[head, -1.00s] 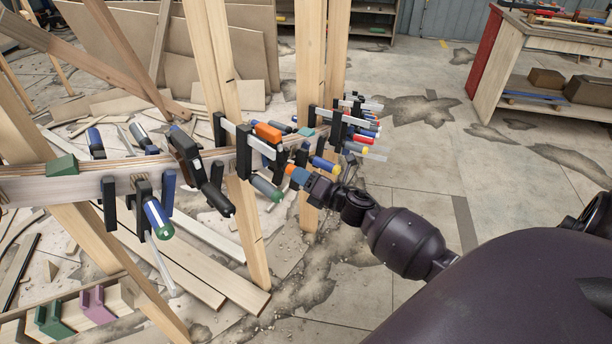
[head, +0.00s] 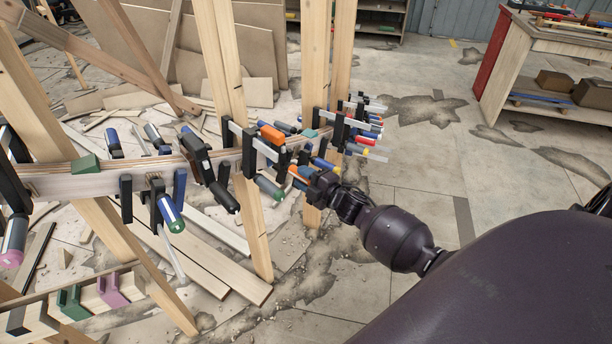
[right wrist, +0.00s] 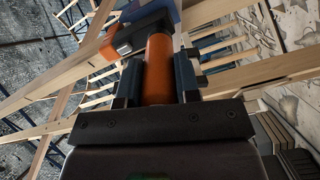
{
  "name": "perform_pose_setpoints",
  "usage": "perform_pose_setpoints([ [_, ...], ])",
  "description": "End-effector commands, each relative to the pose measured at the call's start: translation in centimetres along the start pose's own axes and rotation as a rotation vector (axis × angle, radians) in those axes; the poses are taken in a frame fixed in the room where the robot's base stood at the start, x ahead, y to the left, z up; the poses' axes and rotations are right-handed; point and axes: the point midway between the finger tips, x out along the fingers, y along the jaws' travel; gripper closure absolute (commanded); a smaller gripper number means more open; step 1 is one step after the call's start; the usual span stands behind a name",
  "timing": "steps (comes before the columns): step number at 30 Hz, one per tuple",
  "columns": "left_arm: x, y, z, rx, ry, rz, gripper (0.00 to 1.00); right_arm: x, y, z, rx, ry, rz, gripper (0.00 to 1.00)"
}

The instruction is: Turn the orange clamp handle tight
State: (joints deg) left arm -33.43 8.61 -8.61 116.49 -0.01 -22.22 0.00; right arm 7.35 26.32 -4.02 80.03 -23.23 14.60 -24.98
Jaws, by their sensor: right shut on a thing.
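The orange clamp handle (right wrist: 158,70) stands between the two fingers of my right gripper (right wrist: 156,82) in the right wrist view, and the gripper is shut on it. In the head view the right gripper (head: 306,174) is at the near side of the curved wooden stringer (head: 130,178), and only a small part of the orange handle (head: 294,170) shows. An orange block (head: 272,134) sits on a clamp bar above and left of it. My left gripper is not in view.
Several other clamps with blue, green and red handles line the stringer, such as a blue one (head: 170,213). Upright wooden posts (head: 318,70) stand close behind the gripper. Planks litter the floor at left. A workbench (head: 515,70) stands at the back right.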

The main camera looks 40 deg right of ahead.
Motion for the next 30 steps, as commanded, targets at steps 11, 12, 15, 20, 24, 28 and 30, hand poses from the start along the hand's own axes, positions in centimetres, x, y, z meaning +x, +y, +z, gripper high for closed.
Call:
perform_pose_setpoints([
  [11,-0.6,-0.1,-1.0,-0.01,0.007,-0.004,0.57,0.0,0.4,0.0,0.357,0.001,0.002,0.93],
  [12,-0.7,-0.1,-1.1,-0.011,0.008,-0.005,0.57,0.0,0.4,0.0,0.396,0.001,0.002,0.93],
  [15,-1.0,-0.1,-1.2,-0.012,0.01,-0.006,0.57,0.0,0.4,0.0,0.491,0.001,0.002,0.93],
  [20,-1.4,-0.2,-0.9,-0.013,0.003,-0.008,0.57,0.0,0.3,0.0,0.643,0.001,0.001,0.93],
  [24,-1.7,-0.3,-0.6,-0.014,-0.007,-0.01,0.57,0.0,0.3,0.1,0.776,0.001,0.002,0.93],
  [28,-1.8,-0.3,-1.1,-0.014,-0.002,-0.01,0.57,0.0,0.3,0.1,0.896,0.001,0.002,0.93],
  [30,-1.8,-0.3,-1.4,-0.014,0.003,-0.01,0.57,0.0,0.3,0.1,0.957,0.0,0.002,0.93],
])
